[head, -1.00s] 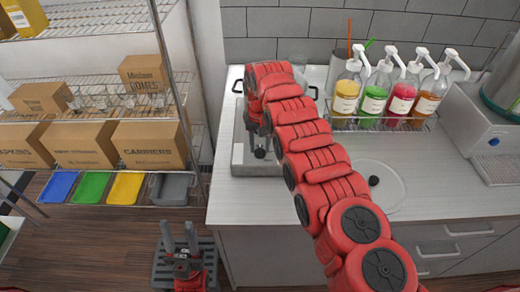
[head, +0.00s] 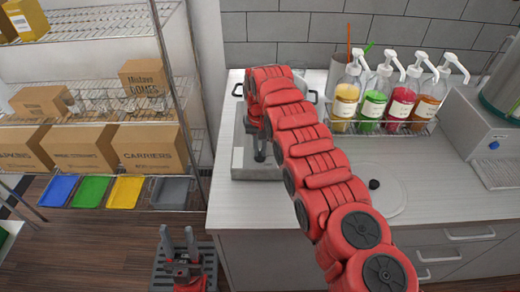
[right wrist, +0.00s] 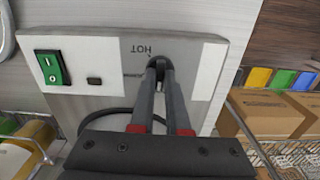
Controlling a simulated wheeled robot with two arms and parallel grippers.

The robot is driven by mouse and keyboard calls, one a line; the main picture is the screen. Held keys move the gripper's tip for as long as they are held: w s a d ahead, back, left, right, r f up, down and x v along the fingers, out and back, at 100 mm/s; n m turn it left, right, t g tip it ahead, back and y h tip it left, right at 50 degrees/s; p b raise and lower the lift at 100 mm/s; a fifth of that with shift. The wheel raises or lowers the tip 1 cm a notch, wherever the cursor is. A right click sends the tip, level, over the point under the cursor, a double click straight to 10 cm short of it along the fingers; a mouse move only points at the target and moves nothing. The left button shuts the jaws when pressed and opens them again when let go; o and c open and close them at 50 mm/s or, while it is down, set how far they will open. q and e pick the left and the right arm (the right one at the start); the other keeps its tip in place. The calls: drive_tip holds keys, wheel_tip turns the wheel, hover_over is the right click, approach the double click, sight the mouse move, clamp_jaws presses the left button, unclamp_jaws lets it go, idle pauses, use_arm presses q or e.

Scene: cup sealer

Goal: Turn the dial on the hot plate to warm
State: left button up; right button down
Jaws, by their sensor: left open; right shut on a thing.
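The hot plate (head: 240,163) stands at the left end of the counter, mostly hidden behind my right arm. The right wrist view shows its light control panel (right wrist: 105,58) with a "HOT" mark and a green rocker switch (right wrist: 52,68). My right gripper (right wrist: 158,66) is shut on the black dial (right wrist: 158,60), beside the "HOT" mark. The fingertips hide much of the dial, so its exact setting cannot be read. In the head view my right gripper (head: 260,152) is at the hot plate's front. My left gripper (head: 178,238) is open and empty, low beside the counter.
A pot (head: 311,93) on the hot plate shows only in part. Several pump bottles (head: 372,100) stand in a rack behind, and a machine (head: 490,140) is at the right. A wire shelf (head: 100,117) with boxes and coloured trays is at the left.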

drive_tip(key=shift+w+f+m+b, duration=0.1)
drive_tip(key=shift+m+b, duration=0.3)
drive_tip(key=shift+b, duration=0.1)
drive_tip(key=shift+m, duration=0.5)
drive_tip(key=shift+r+m+b, duration=0.2)
drive_tip(key=shift+m+b, duration=0.1)
drive_tip(key=shift+b, duration=0.1)
drive_tip(key=shift+f+m+b, duration=0.1)
drive_tip(key=shift+m+b, duration=0.2)
drive_tip(key=shift+m, duration=0.6)
drive_tip(key=m, duration=0.4)
drive_tip(key=shift+m, duration=2.6)
